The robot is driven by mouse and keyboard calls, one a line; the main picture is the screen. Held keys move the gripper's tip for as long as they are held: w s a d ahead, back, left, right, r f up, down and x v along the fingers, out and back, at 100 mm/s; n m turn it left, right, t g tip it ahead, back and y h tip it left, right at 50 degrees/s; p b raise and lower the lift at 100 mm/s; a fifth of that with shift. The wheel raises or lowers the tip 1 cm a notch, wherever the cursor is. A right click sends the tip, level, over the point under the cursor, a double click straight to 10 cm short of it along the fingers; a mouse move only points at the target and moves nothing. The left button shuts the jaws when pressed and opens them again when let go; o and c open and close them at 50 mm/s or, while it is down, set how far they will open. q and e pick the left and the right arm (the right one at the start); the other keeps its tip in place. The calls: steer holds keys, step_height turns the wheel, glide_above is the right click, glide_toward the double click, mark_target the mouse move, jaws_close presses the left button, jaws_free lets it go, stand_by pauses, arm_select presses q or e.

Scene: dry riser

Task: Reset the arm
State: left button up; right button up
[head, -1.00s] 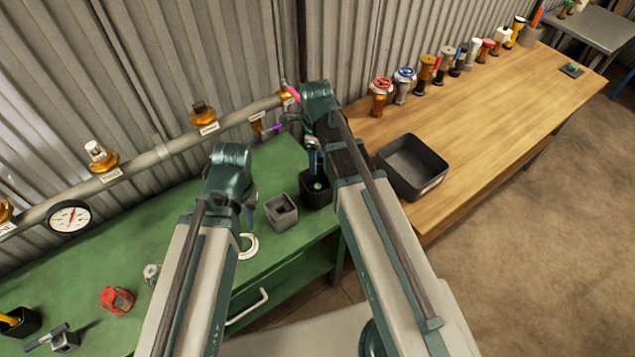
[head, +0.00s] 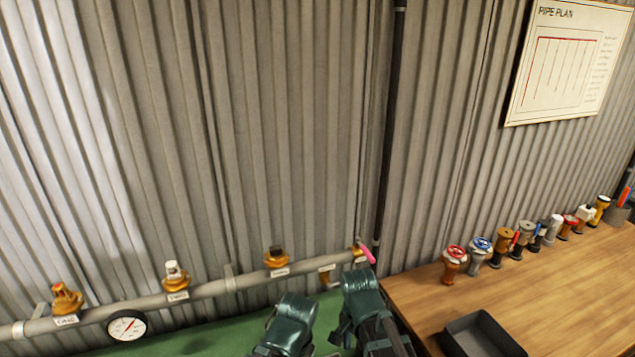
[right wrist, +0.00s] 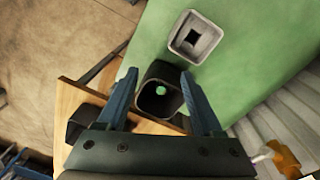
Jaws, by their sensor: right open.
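In the right wrist view my right gripper (right wrist: 159,73) is open and empty, its two blue fingers apart. A dark square cup (right wrist: 149,100) with a small green thing inside shows between the fingers, beyond them; I cannot tell how far below them it is. A grey square cup (right wrist: 212,34) stands on the green bench past it. In the head view only teal parts of my left arm (head: 290,325) and right arm (head: 362,300) show at the bottom edge. My left gripper is out of view.
A grey pipe (head: 210,289) with brass valves and a gauge (head: 127,325) runs along the corrugated wall. A black tray (head: 482,337) and a row of several valves and fittings stand on the wooden bench (head: 560,285). A pipe plan (head: 568,62) hangs on the wall.

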steer(key=s+a+n, duration=0.3)
steer(key=s+n, duration=0.3)
steer(key=n, duration=0.7)
steer(key=shift+s+a+h, duration=0.3)
steer(key=shift+s+a, duration=0.05)
